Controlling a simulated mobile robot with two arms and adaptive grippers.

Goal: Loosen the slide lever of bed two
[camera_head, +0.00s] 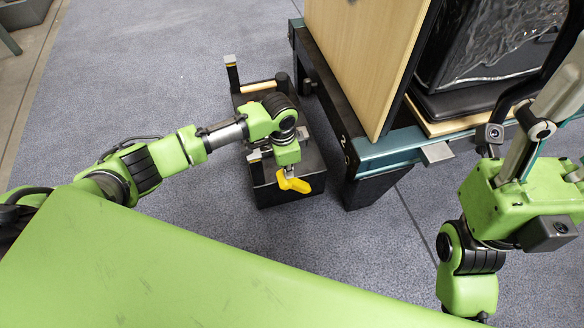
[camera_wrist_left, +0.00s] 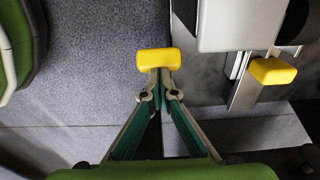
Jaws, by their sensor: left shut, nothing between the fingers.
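A yellow lever (camera_head: 293,183) shows at the front end of a low black unit (camera_head: 290,194) in the head view. My left gripper (camera_head: 290,172) comes down over it, its fingers mostly hidden by the green hand. In the left wrist view my left gripper (camera_wrist_left: 158,80) is shut, with nothing between the fingers. A yellow knob (camera_wrist_left: 155,61) lies right at the fingertips; I cannot tell whether they touch. A second yellow knob (camera_wrist_left: 272,70) is to the right, beside a pale block (camera_wrist_left: 240,24). My right gripper (camera_head: 530,150) is at the right; its finger opening is unclear.
A wooden panel (camera_head: 362,50) and teal rail (camera_head: 405,147) on black legs stand right of the low unit. A "2" marks the dark leg. An upright post (camera_head: 232,75) stands at the unit's far left corner. Grey carpet (camera_head: 130,70) is clear left of it.

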